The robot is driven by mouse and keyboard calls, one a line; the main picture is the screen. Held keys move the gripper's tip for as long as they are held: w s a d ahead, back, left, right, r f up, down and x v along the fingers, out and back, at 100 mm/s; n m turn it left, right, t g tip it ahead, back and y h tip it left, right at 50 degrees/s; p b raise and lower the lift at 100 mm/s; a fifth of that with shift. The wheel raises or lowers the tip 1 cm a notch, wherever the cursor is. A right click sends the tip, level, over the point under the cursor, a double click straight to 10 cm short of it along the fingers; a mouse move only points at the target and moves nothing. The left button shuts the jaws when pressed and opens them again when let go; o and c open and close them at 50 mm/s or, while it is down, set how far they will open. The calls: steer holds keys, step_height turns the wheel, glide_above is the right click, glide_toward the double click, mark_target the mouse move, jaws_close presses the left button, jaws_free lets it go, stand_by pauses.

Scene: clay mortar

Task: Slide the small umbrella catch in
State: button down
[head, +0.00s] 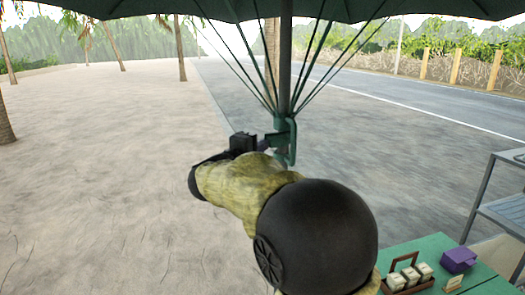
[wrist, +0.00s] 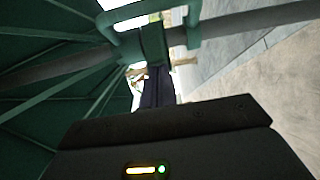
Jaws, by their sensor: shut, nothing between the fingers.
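The umbrella's dark pole (head: 285,60) stands upright in the head view, with a green runner (head: 284,126) around it where the struts meet. A green loop handle (head: 292,150) hangs on the runner's right side; in the wrist view the loop (wrist: 108,24) is at upper left. A small green block (wrist: 153,45), which looks like the catch, sits against the pole in the wrist view. My gripper (head: 268,144) is beside the runner on its left. Its dark fingers (wrist: 154,76) are shut and empty, with their tips at the block; I cannot tell whether they touch it.
The green canopy (head: 200,8) spreads overhead, with thin struts (head: 240,62) slanting down to the runner. A green table (head: 425,252) at lower right holds a wooden caddy (head: 408,276) and a purple box (head: 458,260). A grey shelf (head: 505,212) stands at right. Open sand lies left.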

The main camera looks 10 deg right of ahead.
steer(key=shift+d, duration=0.15)
steer(key=w+a+b+v, duration=0.2)
steer(key=b+v, duration=0.2)
steer(key=v, duration=0.9)
steer(key=shift+a+b, duration=0.2)
steer(key=shift+b, duration=0.2)
